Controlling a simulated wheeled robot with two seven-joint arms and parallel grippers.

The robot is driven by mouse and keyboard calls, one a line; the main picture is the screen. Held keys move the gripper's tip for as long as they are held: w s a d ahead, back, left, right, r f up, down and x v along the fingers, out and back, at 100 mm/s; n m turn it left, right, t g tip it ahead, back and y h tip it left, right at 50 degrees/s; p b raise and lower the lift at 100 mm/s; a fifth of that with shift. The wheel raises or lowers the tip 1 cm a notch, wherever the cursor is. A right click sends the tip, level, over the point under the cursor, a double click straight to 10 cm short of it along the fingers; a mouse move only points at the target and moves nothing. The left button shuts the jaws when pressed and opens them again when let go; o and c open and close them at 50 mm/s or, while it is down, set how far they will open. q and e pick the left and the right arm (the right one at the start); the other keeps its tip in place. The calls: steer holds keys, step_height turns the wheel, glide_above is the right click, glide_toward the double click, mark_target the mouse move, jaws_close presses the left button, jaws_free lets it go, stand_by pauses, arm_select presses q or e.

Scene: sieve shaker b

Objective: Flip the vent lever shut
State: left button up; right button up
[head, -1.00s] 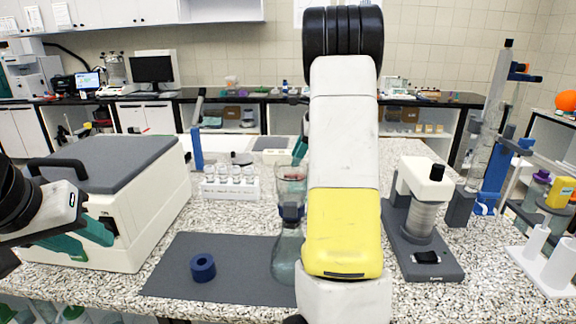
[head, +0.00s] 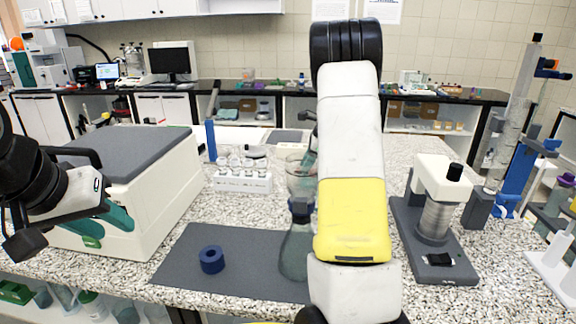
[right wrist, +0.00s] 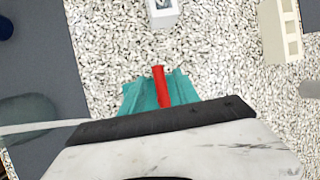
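I cannot make out a vent lever for certain. A red rod (right wrist: 161,86) stands between the teal fingers of my right gripper (right wrist: 160,92), which look closed on it; its tip sticks out past them. My own arm hides most of that gripper in the head view. A white box (head: 165,215) with a grey lid (head: 125,152) stands at the left of the bench. My left gripper (head: 118,218) is at its front face, teal fingers side-on; their gap is hidden, and I cannot tell whether they touch it.
A dark mat (head: 200,270) holds a blue ring (head: 211,259) and a glass flask (head: 294,258), partly behind my right arm. A white rack of jars (head: 242,182) stands behind. A white-and-grey device (head: 434,218) stands right. Bare speckled bench lies between the box and mat.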

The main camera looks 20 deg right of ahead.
jaws_close()
steer(key=shift+n, duration=0.3)
steer(key=n, duration=0.2)
steer(key=s+n+g+y, duration=0.1)
steer(key=n, duration=0.1)
steer(key=shift+g, duration=0.3)
steer(key=n+g, duration=0.1)
steer(key=n, duration=0.1)
steer(key=s+n, duration=0.1)
steer(key=n, duration=0.1)
steer(key=shift+d+n+g+y, duration=0.2)
steer(key=shift+n+g+y, duration=0.2)
steer(key=n, duration=0.1)
steer(key=n+g, duration=0.1)
steer(key=n, duration=0.1)
steer(key=n+g, duration=0.1)
steer(key=shift+s+d+n, duration=0.3)
steer(key=shift+s, duration=0.05)
steer(key=shift+s+d+n+g+h, duration=0.15)
steer(key=shift+n+g+h, duration=0.1)
steer(key=shift+n, duration=0.4)
steer(key=shift+d+n+g+h, duration=0.15)
steer(key=shift+n+g, duration=0.15)
steer(key=shift+n, duration=0.4)
steer(key=shift+s+d+n+g+h, duration=0.15)
steer(key=shift+n+g+h, duration=0.1)
steer(key=shift+n, duration=0.4)
steer(key=shift+w, duration=0.1)
steer(key=shift+r, duration=0.1)
